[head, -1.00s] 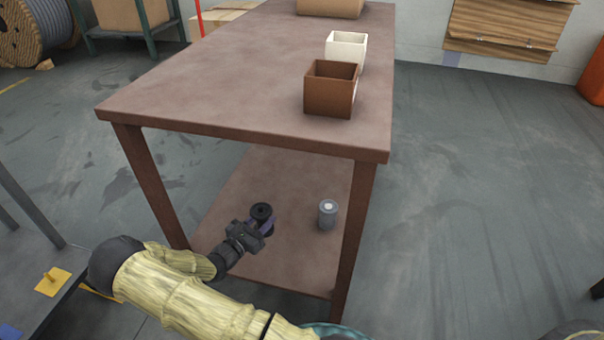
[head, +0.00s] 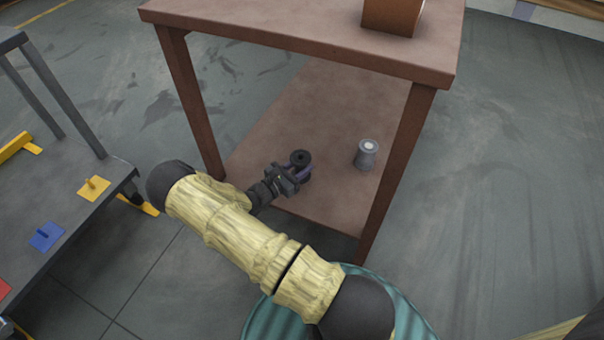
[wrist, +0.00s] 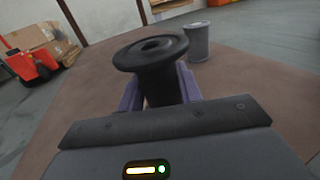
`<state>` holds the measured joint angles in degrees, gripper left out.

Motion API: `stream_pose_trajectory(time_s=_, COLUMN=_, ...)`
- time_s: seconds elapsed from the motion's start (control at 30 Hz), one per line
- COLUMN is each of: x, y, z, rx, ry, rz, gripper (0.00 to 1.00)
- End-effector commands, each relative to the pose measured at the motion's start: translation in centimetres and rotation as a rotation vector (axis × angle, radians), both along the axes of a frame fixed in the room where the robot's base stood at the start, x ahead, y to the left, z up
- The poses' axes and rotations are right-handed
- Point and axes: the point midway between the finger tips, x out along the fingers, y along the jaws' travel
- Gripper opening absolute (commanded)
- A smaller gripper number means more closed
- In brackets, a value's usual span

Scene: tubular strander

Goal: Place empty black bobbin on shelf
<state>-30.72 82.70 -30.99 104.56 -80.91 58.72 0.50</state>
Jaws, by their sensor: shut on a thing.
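The black bobbin (head: 300,158) is between the fingers of my gripper (head: 303,174), over the near part of the brown table's lower shelf (head: 325,120). In the wrist view the black bobbin (wrist: 152,56) stands roughly upright, its wide top flange and centre hole showing. The purple fingers of my gripper (wrist: 160,92) are shut on its body, one on each side. The bobbin's lower end is hidden, so I cannot tell whether it touches the shelf. A grey bobbin (head: 366,155) stands upright on the shelf to the right; it also shows in the wrist view (wrist: 198,42).
The brown table top (head: 300,30) overhangs the shelf, with legs at the near corners. A brown box (head: 392,14) stands on top. A grey rack with a yellow peg plate (head: 94,188) and a blue one (head: 46,236) is at left. Shelf space behind the bobbins is clear.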

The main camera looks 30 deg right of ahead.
Motion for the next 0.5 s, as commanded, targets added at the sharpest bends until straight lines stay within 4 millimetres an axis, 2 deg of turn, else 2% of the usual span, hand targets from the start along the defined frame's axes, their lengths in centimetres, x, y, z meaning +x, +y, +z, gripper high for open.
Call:
stream_pose_trajectory(time_s=0.23, x=0.0, y=0.0, z=-0.1, rx=-0.001, ry=0.000, rz=0.000, gripper=0.12)
stream_pose_trajectory(time_s=0.5, x=0.0, y=0.0, z=-3.5, rx=-0.001, ry=0.000, rz=0.000, gripper=0.12)
